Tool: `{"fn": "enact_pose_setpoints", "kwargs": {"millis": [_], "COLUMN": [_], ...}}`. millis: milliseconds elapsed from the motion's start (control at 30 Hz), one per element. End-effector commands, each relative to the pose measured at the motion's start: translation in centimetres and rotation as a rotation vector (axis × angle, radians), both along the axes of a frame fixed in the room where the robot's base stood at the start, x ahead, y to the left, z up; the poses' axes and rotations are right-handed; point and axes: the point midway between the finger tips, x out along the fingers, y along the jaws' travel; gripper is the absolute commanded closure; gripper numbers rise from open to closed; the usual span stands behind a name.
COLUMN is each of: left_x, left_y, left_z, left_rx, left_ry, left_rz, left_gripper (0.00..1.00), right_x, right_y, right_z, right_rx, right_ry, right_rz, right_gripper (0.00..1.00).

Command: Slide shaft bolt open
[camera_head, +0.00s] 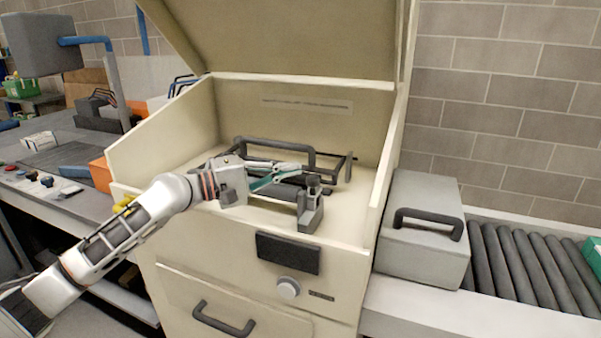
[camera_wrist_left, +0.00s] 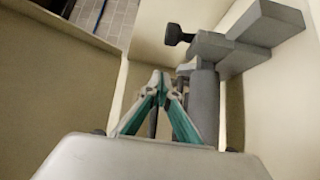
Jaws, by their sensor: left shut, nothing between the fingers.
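My left gripper (camera_head: 303,174) reaches into the open cream cabinet from the left. Its teal fingers are closed and hold nothing; in the left wrist view the fingertips (camera_wrist_left: 160,80) meet. A grey bracket-like fixture (camera_head: 310,212) stands near the cabinet's front right, just beside and below the fingertips. In the left wrist view a grey cylinder (camera_wrist_left: 204,97), perhaps the shaft bolt, lies right of the fingers. A grey block (camera_wrist_left: 250,38) with a dark knob (camera_wrist_left: 180,35) is above it. Contact with the fingers cannot be told. My right gripper is not in view.
The cabinet's raised lid (camera_head: 285,40) and side walls surround the workspace. A black handle frame (camera_head: 275,145) lies behind the fingers. A grey box with a handle (camera_head: 422,240) and a roller conveyor (camera_head: 530,265) stand right. A cluttered bench (camera_head: 60,200) is left.

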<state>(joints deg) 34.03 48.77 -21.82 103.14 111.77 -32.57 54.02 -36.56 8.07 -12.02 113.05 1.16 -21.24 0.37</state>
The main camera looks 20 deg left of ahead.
Motion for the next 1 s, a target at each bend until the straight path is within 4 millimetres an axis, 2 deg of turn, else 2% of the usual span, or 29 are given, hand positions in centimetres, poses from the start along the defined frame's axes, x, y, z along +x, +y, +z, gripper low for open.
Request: {"fn": "enact_pose_setpoints", "kwargs": {"millis": [167,500,1000], "left_x": [1.9,-1.3,-1.9], "left_y": [-2.0,-3.4,-3.6], "left_z": [0.3,-0.1,-0.2], "left_rx": [-0.003,0.001,0.001], "left_ry": [-0.001,0.001,0.001], "left_rz": [-0.001,0.000,0.001], "left_gripper": [1.00,1.00,1.00], "right_x": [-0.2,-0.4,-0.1], "right_y": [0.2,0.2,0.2], "right_z": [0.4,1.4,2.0], "right_rx": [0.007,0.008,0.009], "right_ry": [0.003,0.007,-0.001], "right_rz": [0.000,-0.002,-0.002], "right_gripper": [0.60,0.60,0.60]}}
